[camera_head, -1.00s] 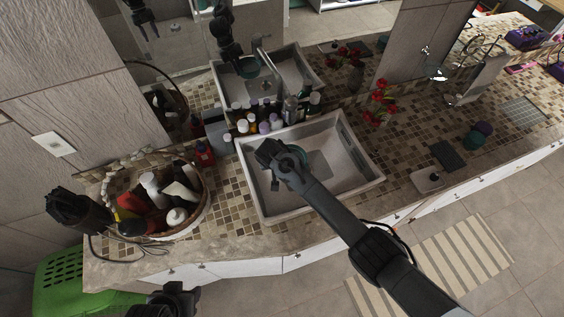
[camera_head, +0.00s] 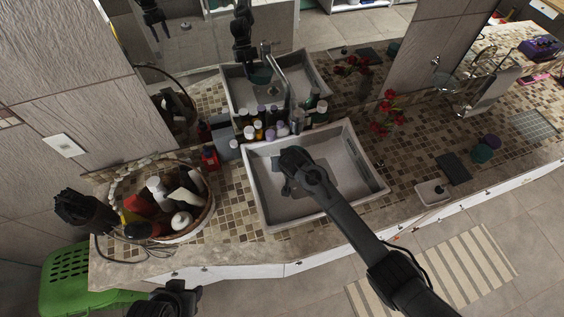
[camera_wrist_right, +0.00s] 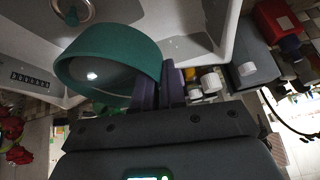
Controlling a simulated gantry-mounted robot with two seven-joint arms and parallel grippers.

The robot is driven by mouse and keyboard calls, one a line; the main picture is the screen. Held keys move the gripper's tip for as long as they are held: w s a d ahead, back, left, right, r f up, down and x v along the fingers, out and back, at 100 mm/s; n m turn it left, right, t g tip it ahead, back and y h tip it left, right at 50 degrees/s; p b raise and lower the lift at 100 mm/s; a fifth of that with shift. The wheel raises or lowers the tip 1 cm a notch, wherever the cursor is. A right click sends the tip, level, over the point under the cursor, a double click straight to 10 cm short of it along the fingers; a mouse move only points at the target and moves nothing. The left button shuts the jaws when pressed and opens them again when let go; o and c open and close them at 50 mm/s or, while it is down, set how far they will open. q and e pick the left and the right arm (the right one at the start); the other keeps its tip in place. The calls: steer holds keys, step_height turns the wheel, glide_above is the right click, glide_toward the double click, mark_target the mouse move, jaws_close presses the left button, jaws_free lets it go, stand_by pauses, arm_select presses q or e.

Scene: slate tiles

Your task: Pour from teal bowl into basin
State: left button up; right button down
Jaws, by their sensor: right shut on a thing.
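My right gripper (camera_head: 288,172) is over the left part of the pale basin (camera_head: 347,148), which is set in the counter. It is shut on the teal bowl (camera_wrist_right: 112,48), holding it by the wall in the right wrist view. There the bowl is strongly tilted, with the basin's pale surface (camera_wrist_right: 185,18) behind it. A small bright spot shows inside the bowl; I cannot tell whether it is liquid. In the head view the arm and gripper hide the bowl. My left gripper (camera_head: 176,297) is at the bottom edge, away from the basin; its jaws are unclear.
A basket (camera_head: 203,218) of bottles stands left of the basin. Several small bottles (camera_head: 268,130) line its back edge near the faucet (camera_head: 278,65). Red flowers (camera_head: 385,105) stand to the right. A mirror behind the counter repeats the scene.

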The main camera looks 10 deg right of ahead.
steer(key=shift+s+d+r+t+y, duration=0.15)
steer(key=shift+d+r+t+y, duration=0.1)
steer(key=shift+r+t+y, duration=0.4)
steer(key=shift+s+d+r+m+t+y+b, duration=0.2)
steer(key=shift+d+r+m+t+y+b, duration=0.15)
steer(key=shift+t+y+b, duration=0.55)
steer(key=shift+s+d+r+m+t+y+b, duration=0.35)
steer(key=shift+d+r+y+b, duration=0.1)
steer(key=shift+b, duration=1.2)
steer(key=shift+s+d+r+t+y+b, duration=0.2)
steer(key=shift+s+d+t+y+b, duration=0.35)
steer(key=shift+b, duration=1.3)
steer(key=shift+s+d+m+t+y, duration=0.2)
steer(key=shift+d+m+t+y, duration=0.25)
steer(key=shift+t+y, duration=0.2)
steer(key=shift+s+d+t+y+b, duration=0.2)
steer(key=shift+d+t+y+b, duration=0.15)
steer(key=shift+b, duration=0.2)
steer(key=d+g+h+p, duration=0.1)
steer(key=p, duration=0.5)
steer(key=s+d+r+g+p, duration=0.1)
steer(key=p, duration=0.5)
steer(key=shift+s+r+n+h, duration=0.25)
steer(key=shift+h, duration=0.1)
